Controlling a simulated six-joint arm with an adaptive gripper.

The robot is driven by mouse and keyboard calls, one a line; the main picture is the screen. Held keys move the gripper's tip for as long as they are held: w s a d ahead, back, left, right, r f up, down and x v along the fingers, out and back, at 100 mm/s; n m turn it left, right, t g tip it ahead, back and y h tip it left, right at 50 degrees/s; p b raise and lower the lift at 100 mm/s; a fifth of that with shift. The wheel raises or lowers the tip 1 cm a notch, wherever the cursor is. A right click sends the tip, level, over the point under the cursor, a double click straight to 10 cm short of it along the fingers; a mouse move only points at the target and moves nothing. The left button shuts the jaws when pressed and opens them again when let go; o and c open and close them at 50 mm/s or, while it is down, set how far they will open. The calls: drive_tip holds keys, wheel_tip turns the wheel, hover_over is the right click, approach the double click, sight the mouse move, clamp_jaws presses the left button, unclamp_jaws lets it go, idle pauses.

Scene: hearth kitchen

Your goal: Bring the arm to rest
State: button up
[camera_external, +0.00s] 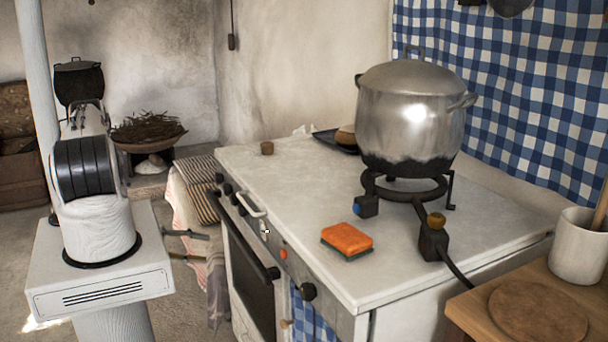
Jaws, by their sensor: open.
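My arm (97,225) stands on a white pedestal at the left, with its dark ribbed joint above the base. Its links point away from the camera and are strongly foreshortened. I cannot make out my gripper; the far end of the arm is hidden or too small to tell. I see nothing held.
A white stove (300,255) stands right of my arm. A wooden counter (470,307) holds a cream crock (578,248).

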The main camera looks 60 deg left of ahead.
drive_tip(key=s+a+f+m+g+y, duration=0.4)
drive_tip(key=s+a+f+g, duration=0.25)
drive_tip(key=a+g, duration=0.35)
wheel_tip(320, 180, up, 18)
drive_tip(key=s+a+m+g+y, duration=0.2)
drive_tip(key=m+g, duration=0.1)
drive_tip(key=g, duration=0.2)
drive_tip(key=w+d+r+m, duration=0.1)
drive_tip(key=w+d+r, duration=0.1)
drive_tip(key=d+r, duration=0.55)
drive_tip(key=w+d+r+m, duration=0.1)
drive_tip(key=w+d+r, duration=0.2)
drive_tip(key=d+r, duration=0.4)
drive_tip(key=d+r+m+t+h, duration=0.1)
drive_tip(key=d+r+m+t, duration=0.2)
drive_tip(key=d+r, duration=0.6)
drive_tip(key=w+d+r+m+t, duration=0.1)
drive_tip(key=d+r+m+t, duration=0.2)
drive_tip(key=d+r, duration=0.7)
drive_tip(key=shift+d+m+h, duration=0.3)
drive_tip(key=shift+d+h, duration=0.1)
drive_tip(key=shift+d, duration=2.4)
drive_tip(key=shift+w+f, duration=0.1)
